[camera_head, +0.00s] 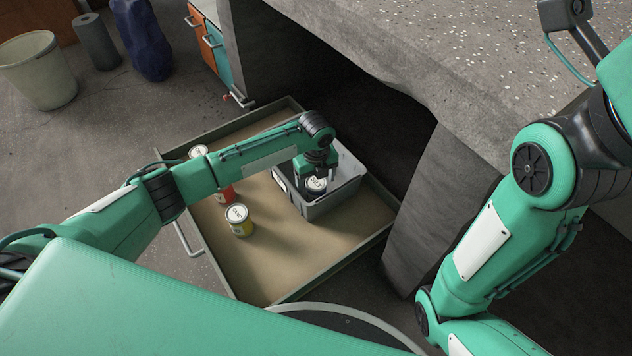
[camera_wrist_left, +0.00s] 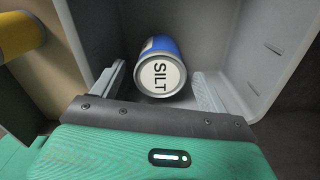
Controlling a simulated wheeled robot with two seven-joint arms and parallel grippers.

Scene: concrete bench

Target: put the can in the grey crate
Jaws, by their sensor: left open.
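A blue can (camera_wrist_left: 162,74) with a white lid marked SILT is inside the grey crate (camera_head: 338,200), near one wall; it appears to stand with its lid facing the left wrist camera. The grey crate's wall shows in the left wrist view (camera_wrist_left: 278,35). My left gripper (camera_head: 316,178) is over the crate. In the left wrist view its fingers (camera_wrist_left: 158,78) are apart, on either side of the can, with gaps. My right arm is at the right of the head view; its gripper does not show.
The crate stands in an open drawer (camera_head: 275,270). A yellow can (camera_head: 240,222), a red can (camera_head: 224,195) and another white-lidded can (camera_head: 198,151) stand left of the crate, near my left arm. The concrete bench (camera_head: 440,60) overhangs the drawer's back.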

